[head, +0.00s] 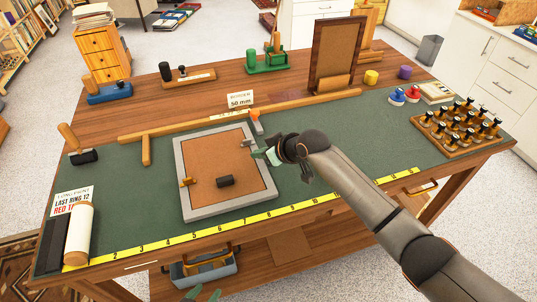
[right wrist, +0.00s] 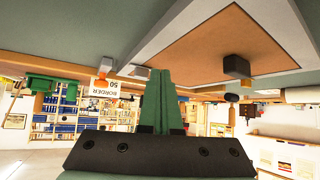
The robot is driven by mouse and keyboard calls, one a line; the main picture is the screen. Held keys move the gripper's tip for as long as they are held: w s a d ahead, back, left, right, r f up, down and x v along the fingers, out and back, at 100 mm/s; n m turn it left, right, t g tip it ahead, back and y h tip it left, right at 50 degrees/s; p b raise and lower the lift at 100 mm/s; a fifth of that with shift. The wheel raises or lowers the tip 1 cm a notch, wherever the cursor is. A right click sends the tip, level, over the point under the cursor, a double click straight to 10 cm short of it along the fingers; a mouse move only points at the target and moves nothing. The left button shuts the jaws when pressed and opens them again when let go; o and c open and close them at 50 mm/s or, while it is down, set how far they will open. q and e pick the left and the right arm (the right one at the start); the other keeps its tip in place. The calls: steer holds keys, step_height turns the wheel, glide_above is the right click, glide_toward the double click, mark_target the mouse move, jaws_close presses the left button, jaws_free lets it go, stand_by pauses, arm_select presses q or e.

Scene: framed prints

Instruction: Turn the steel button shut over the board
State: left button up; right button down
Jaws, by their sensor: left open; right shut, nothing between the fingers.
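The brown board (head: 228,158) lies inside a grey frame (head: 182,192) on the green mat. A small steel button (head: 247,142) sits at the frame's right side, close to my right gripper (head: 272,156); how far it reaches over the board is too small to tell. A brass button (head: 185,182) is at the frame's left side. A dark block (head: 224,182) stands on the board. My right gripper is shut and empty beside the frame's right rim; its green fingers show together in the right wrist view (right wrist: 160,98). My left gripper (head: 203,294) is open at the bottom edge, mostly out of view.
A yellow ruler (head: 210,230) runs along the front edge. A rack of stamps (head: 461,127) is at right. The mat between frame and rack is mostly clear.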

steer(key=shift+s+d+r+p, duration=0.1)
steer(key=shift+s+d+r, duration=0.25)
steer(key=shift+s+r, duration=0.55)
steer(key=shift+s+d+r+p, duration=0.1)
steer(key=shift+s+d+r, duration=0.2)
steer(key=shift+s+r, duration=0.6)
steer(key=shift+s+d+r+p, duration=0.1)
steer(key=shift+s+d+r, duration=0.25)
steer(key=shift+s+r, duration=0.55)
steer(key=shift+f, duration=0.1)
